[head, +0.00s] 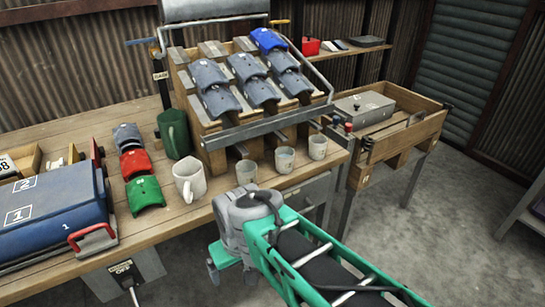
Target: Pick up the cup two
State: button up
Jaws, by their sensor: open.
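Three small pale cups stand upright in a row on the workbench's front edge: a left one (246,171), a middle one (285,159) and a right one (317,147). Any number marks on them are too small to read, so I cannot tell which is cup two. A larger white mug (187,181) stands to their left. My green arm reaches in from the lower right. My gripper (214,264) shows only partly, low in front of the bench edge, open and apart from the cups. Its fingertips are mostly hidden.
A sloped wooden rack (215,140) with grey and blue curved pieces stands behind the cups. A dark green cup (173,134), curved pieces (145,194) and a blue case (50,215) are at left. A wooden box table (400,130) stands at right. Floor at right is clear.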

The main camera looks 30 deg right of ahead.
aim_at(284, 155)
jog(key=z, duration=1.55)
jog(key=k, duration=0.5)
jog(key=u, duration=1.55)
jog(key=i, duration=0.5)
jog(key=z, duration=0.05)
